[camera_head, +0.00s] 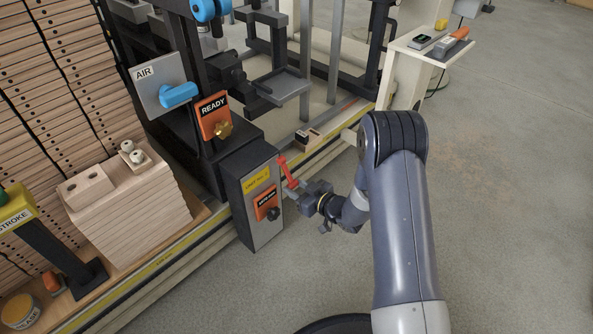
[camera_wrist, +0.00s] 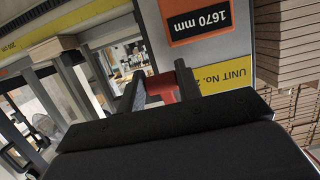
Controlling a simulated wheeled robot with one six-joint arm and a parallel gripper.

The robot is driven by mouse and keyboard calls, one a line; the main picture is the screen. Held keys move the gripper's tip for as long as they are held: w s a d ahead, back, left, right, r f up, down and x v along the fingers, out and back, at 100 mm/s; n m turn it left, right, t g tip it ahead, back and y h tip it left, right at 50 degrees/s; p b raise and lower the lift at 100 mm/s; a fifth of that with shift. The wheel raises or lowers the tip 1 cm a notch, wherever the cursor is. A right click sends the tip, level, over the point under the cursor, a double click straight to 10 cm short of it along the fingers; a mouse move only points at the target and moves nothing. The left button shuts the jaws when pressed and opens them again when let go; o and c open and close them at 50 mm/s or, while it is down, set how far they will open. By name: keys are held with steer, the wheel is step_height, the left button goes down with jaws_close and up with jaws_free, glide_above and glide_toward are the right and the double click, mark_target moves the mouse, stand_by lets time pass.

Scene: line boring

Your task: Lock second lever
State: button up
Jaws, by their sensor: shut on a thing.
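A red lever (camera_head: 285,168) stands at the right side of a dark box unit (camera_head: 264,232) with a grey front. My gripper (camera_head: 291,189) is at the lever, and its fingers are shut on it. In the wrist view the red lever (camera_wrist: 163,88) shows between my two fingers, beside the box's yellow label reading "UNIT No. 2" (camera_wrist: 232,80). The orange plate (camera_wrist: 195,20) above it reads "1670 mm" upside down. The lever's lower part is hidden by my gripper in the head view.
Left of the box are an orange READY plate (camera_head: 214,114) with a brass knob, and an AIR panel (camera_head: 150,78) with a blue handle. Stacked wooden blocks (camera_head: 130,220) stand at left. A small block (camera_head: 307,139) lies on the machine's rail behind. The floor (camera_head: 500,200) at right is clear.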

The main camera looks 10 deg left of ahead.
steer(key=shift+a+f, duration=0.1)
steer(key=shift+w+a+f+b, duration=0.35)
steer(key=shift+w+a+b, duration=0.05)
steer(key=shift+a+b, duration=0.15)
steer(key=o, duration=0.9)
steer(key=shift+r, duration=0.1)
steer(key=shift+d, duration=0.1)
steer(key=shift+p+v, duration=0.35)
steer(key=shift+v, duration=1.6)
steer(key=v, duration=0.4)
